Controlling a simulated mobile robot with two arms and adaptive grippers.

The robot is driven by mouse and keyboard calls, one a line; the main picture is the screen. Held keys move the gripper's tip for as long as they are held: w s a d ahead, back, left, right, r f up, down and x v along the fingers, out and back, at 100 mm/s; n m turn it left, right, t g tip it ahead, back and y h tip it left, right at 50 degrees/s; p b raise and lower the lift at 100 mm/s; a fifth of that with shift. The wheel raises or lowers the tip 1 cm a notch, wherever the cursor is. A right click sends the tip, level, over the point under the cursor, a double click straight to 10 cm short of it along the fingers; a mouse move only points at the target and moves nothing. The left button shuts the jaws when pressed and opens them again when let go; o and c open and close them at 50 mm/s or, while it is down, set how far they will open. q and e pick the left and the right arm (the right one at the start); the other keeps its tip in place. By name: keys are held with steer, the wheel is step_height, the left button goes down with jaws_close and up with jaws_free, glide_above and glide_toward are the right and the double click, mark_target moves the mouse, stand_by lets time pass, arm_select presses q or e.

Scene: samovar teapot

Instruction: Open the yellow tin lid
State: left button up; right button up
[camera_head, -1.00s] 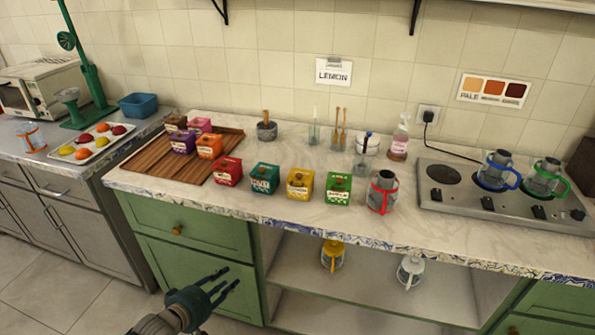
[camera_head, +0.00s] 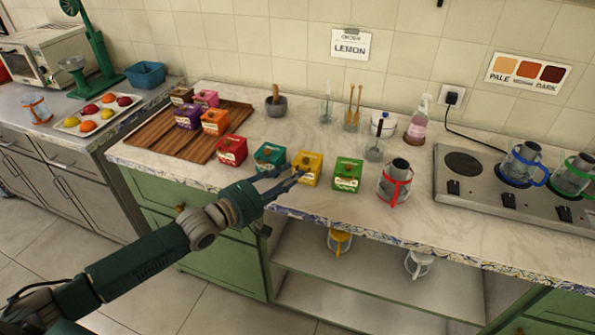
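The yellow tin (camera_head: 310,173) stands upright on the counter between the teal tin and the green tin. Its yellow lid is on, with a small dark knob on top. My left gripper (camera_head: 292,177) is in front of the teal tin and at the left side of the yellow tin, with its fingers apart. One fingertip overlaps the yellow tin's lower left edge in the picture; I cannot tell whether it touches. My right gripper is not in view.
Close neighbours are the teal tin (camera_head: 270,157), the green tin (camera_head: 347,175) and the red tin (camera_head: 232,151). A red-handled pot (camera_head: 395,182) stands to the right. More tins are on a wooden board (camera_head: 158,146). The counter in front of the yellow tin is clear.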

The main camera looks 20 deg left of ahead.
mark_target(307, 160)
arm_select(q)
steer(key=shift+x, duration=1.7)
jaws_close()
